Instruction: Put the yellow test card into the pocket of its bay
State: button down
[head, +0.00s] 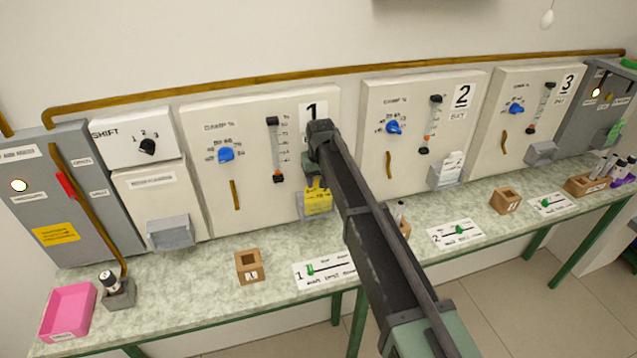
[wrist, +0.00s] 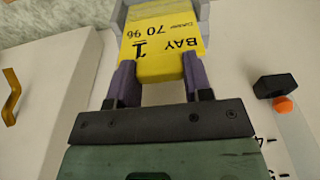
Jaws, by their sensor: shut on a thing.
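The yellow test card (head: 318,200) is at the bay 1 panel (head: 255,150), in front of the grey pocket (head: 302,208). In the wrist view the card (wrist: 165,45) reads "BAY 1" upside down, and its far end meets the grey pocket (wrist: 204,12). I cannot tell how deep it sits in the pocket. My gripper (wrist: 155,82) is shut on the card, with a purple finger at each side. In the head view my gripper (head: 313,180) is partly hidden by my arm.
Bay 2 has a pocket (head: 446,178) with white cards, and bay 3 has an empty-looking pocket (head: 541,153). A wooden block holder (head: 249,267), a pink tray (head: 68,311) and label strips (head: 325,271) are on the bench. My arm crosses in front of bay 1's right edge.

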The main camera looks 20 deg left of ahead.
jog(key=shift+f, duration=0.2)
jog(key=c, duration=0.5)
grip_release()
jog(key=shift+c, duration=0.2)
notch_tip(320, 180, up, 12)
jog(key=s+p, duration=0.1)
jog(key=p, duration=1.1)
jog(key=shift+d+r, duration=0.2)
jog(key=shift+d, duration=0.25)
